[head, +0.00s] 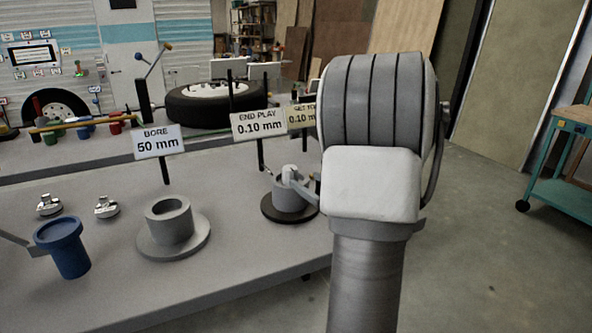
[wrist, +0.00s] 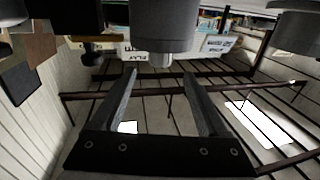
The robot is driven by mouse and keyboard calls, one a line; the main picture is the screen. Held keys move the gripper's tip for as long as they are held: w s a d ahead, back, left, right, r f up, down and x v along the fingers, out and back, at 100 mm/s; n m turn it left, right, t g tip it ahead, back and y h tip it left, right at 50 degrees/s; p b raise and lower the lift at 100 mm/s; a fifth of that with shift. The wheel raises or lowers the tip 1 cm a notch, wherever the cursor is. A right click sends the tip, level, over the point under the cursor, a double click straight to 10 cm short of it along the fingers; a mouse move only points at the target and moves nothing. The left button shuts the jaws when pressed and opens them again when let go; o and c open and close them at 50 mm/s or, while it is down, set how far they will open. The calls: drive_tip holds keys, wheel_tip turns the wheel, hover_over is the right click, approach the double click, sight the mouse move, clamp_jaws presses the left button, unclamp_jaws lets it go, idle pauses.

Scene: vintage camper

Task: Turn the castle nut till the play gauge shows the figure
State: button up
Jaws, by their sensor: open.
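A grey hub (head: 290,198) stands on a round black base near the bench's far right edge. A light grey piece (head: 288,172) tops it, perhaps the castle nut; its notches are too small to tell. In the upside-down wrist view the grey cylinder (wrist: 164,22) ends in a short light stub (wrist: 162,60). My gripper (wrist: 160,82) is open and empty, its fingers either side of the line to the stub, contact unclear. In the head view my arm mostly hides it. A sign reads END PLAY 0.10 mm (head: 258,124). A SET TO sign (head: 301,115) is partly hidden.
A flanged grey ring (head: 171,221) stands left of the hub, below a BORE 50 mm sign (head: 159,142). A blue flanged cylinder (head: 66,250) and two small metal fittings (head: 106,207) are farther left. A tyre (head: 213,101) lies behind. A teal cart (head: 563,165) stands right.

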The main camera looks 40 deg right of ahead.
drive_tip(key=s+p, duration=0.1)
drive_tip(key=s, duration=0.8)
drive_tip(key=shift+a, duration=0.2)
